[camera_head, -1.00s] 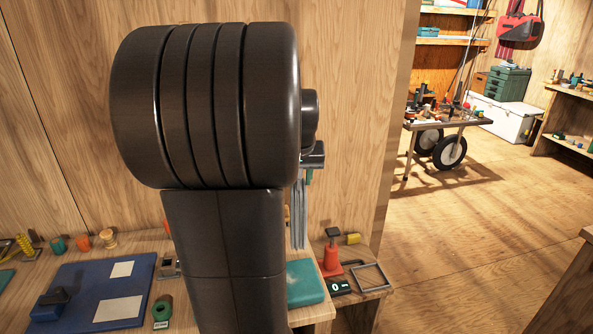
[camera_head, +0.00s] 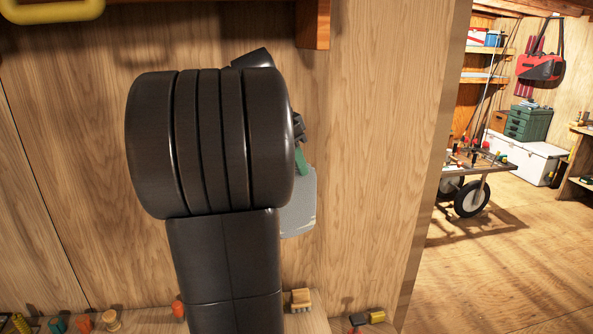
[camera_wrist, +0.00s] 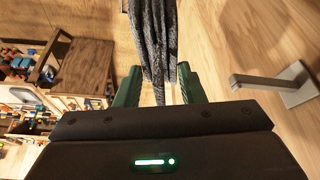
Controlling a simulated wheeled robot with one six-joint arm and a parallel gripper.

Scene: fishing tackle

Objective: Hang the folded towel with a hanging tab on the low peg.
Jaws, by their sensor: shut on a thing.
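The folded towel is grey cloth. In the wrist view the towel (camera_wrist: 153,35) hangs between the green fingers of my gripper (camera_wrist: 160,86), which is shut on it. In the head view part of the towel (camera_head: 300,205) shows to the right of my arm, in front of the wooden wall, with a green finger (camera_head: 301,162) above it. My arm hides the rest. A grey metal peg (camera_wrist: 262,82) with a flat plate sticks out from the wooden surface at the right of the wrist view, apart from the towel. Its tab cannot be made out.
A wooden bracket (camera_head: 313,22) and a yellow handle-like thing (camera_head: 52,10) are at the top of the head view. A bench with small items, including a brush (camera_head: 300,299), runs along the bottom. A wheeled cart (camera_head: 476,170) stands beyond the wall's edge at right.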

